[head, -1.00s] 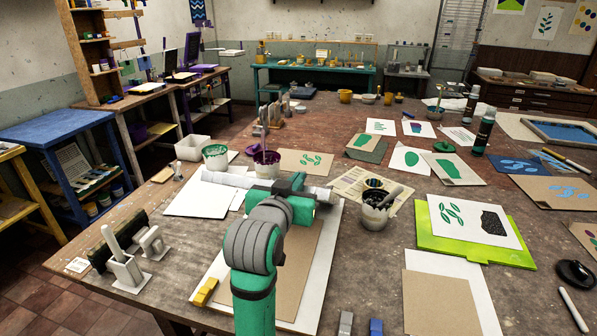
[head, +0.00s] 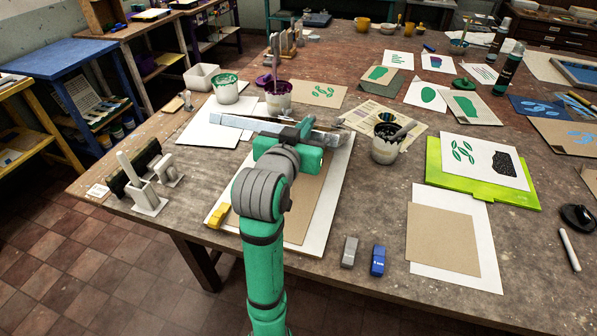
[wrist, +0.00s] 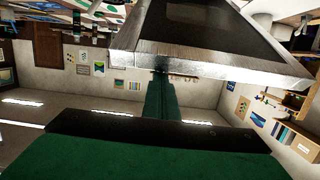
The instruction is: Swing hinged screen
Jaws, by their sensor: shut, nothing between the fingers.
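The hinged screen (head: 236,124) has a silvery frame and stands raised, almost edge-on, at the far end of a white base board (head: 333,190). A brown sheet (head: 308,205) lies on the board. My green gripper (head: 305,130) is at the screen's right part, and its fingertips are hidden in the head view. In the wrist view the screen's pale frame edge (wrist: 205,66) and dark mesh fill the top. My gripper (wrist: 160,78) is shut and empty, its tips close to that edge. I cannot tell whether they touch it.
A green pot (head: 226,88), a purple pot (head: 278,98) and a dark ink pot (head: 388,143) stand around the screen. A grey block (head: 349,252) and a blue block (head: 378,260) lie near the front edge. A lime board (head: 482,185) lies to the right.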

